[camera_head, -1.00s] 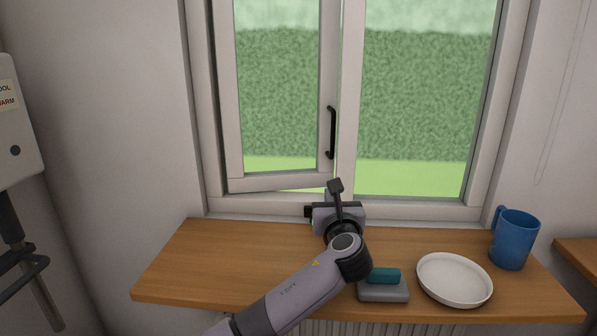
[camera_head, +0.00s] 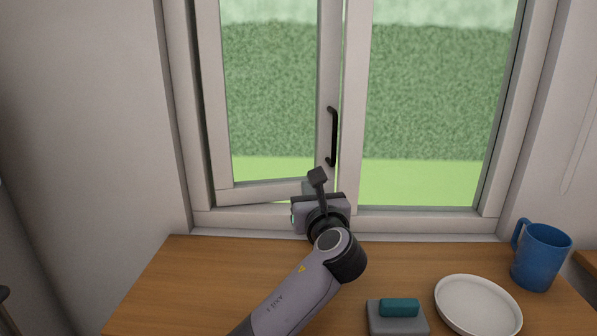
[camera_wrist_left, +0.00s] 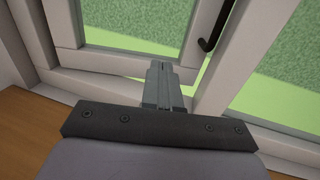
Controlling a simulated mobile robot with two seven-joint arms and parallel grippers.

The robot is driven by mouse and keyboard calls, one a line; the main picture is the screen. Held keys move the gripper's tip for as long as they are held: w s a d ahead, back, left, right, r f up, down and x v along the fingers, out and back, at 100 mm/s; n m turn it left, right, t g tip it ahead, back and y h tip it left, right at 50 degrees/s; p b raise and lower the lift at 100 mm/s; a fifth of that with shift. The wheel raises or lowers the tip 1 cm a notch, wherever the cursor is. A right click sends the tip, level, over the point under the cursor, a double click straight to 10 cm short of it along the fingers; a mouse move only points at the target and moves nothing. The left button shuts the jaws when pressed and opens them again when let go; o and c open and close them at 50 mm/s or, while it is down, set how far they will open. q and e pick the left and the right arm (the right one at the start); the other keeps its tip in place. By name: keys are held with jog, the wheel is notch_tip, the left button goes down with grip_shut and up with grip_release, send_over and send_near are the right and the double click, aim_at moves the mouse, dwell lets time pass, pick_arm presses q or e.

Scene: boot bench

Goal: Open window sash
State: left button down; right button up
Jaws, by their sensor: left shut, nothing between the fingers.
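The left window sash (camera_head: 221,110) is a pale frame with glass, standing ajar. Its lower rail slants away from the fixed frame toward the right, with a green gap beneath it. A black handle (camera_head: 333,137) is on its right stile; it also shows in the wrist view (camera_wrist_left: 216,28). My left gripper (camera_head: 309,187) is at the sash's lower right corner, below the handle. In the wrist view its fingers (camera_wrist_left: 161,68) are shut and empty, pointing at the lower rail (camera_wrist_left: 115,62); I cannot tell whether they touch it. My right gripper is not in view.
The wooden sill board (camera_head: 190,275) is clear at left. At right stand a blue mug (camera_head: 541,257), a white plate (camera_head: 478,305), and a grey block (camera_head: 384,325) with a teal piece (camera_head: 399,307) on it. The right pane (camera_head: 430,100) is beside the sash.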

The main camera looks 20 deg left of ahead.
aim_at(301, 167)
pick_arm(q)
jog(key=x, duration=0.9)
jog(key=shift+w+a, duration=0.1)
jog(key=shift+w, duration=0.1)
jog(key=shift+w+a, duration=0.25)
jog(key=shift+w, duration=0.8)
jog(key=shift+w+a+f+b, duration=0.1)
jog(key=shift+w+a+b, duration=0.05)
jog(key=shift+w+b, duration=0.3)
jog(key=shift+w+a+b, duration=0.15)
jog(key=shift+w+b, duration=0.2)
jog(key=shift+w, duration=0.2)
jog(key=shift+w+a, duration=0.15)
jog(key=shift+w, duration=0.15)
